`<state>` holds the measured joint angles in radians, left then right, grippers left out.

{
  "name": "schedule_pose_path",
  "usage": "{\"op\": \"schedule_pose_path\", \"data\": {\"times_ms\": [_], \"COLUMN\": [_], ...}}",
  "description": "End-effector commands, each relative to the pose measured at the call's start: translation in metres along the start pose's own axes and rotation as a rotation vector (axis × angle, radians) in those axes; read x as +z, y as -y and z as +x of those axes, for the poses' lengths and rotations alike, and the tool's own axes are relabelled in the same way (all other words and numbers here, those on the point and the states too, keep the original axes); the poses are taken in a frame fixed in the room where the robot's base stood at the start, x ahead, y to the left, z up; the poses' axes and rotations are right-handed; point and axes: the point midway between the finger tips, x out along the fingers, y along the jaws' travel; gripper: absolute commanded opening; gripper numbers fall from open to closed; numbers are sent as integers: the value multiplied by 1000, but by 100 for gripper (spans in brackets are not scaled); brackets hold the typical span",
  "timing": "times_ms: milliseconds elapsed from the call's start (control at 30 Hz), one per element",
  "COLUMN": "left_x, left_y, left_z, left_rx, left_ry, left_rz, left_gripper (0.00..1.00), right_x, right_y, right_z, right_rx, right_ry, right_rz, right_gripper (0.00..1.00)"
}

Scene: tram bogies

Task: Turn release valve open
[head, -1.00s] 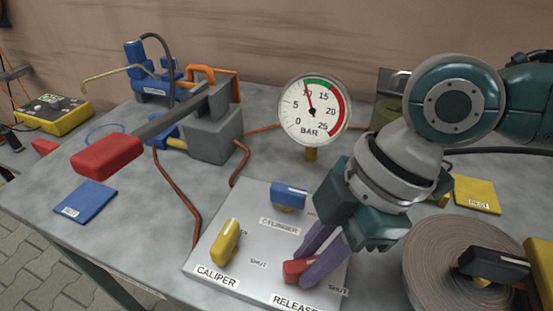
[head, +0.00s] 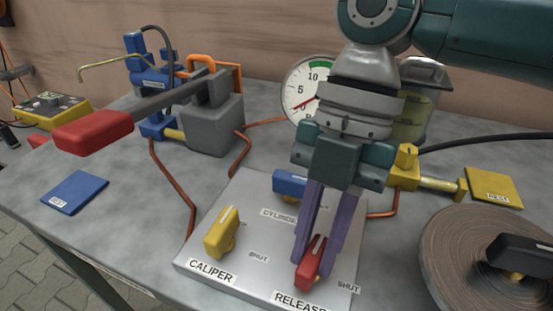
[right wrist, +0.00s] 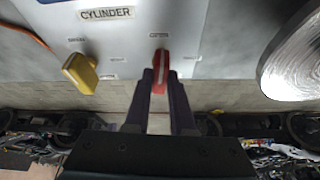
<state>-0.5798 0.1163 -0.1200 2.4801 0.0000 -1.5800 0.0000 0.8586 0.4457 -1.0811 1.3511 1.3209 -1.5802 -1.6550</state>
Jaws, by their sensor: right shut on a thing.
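The red release valve handle (head: 311,264) is on the grey valve panel (head: 250,235), above the RELEASE label. It points away from the SHUT mark at its right, roughly toward the back of the panel. My right gripper (head: 318,258) comes down from above with its purple fingers shut on this handle. In the right wrist view the red handle (right wrist: 160,72) stands between the fingertips, lengthwise to the picture. The pressure gauge (head: 300,92) is partly hidden by my right arm; its needle points low, near the bottom of the scale. My left gripper is not in view.
The yellow caliper handle (head: 221,232) and blue cylinder handle (head: 290,185) share the panel. A grey pump with a red-ended lever (head: 93,132) stands at left. A yellow fitting (head: 406,168) stands behind my gripper.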

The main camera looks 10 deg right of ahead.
Motion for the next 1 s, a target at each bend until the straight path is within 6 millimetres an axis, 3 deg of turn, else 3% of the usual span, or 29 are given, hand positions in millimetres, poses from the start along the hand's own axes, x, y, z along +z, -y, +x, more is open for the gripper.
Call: {"op": "schedule_pose_path", "data": {"times_ms": [300,867,900,1000], "left_x": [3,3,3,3], "left_y": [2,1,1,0], "left_z": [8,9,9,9], "left_rx": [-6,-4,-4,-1], "left_ry": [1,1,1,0], "left_rz": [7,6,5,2], "left_gripper": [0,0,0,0], "right_x": [0,0,0,0], "right_y": [-1,-1,-1,-1], "right_z": [0,0,0,0], "right_rx": [-49,-61,-61,-61], "right_ry": [1,1,1,1], "right_rz": [-122,-149,-149,-149], "right_gripper": [0,0,25,36]}}
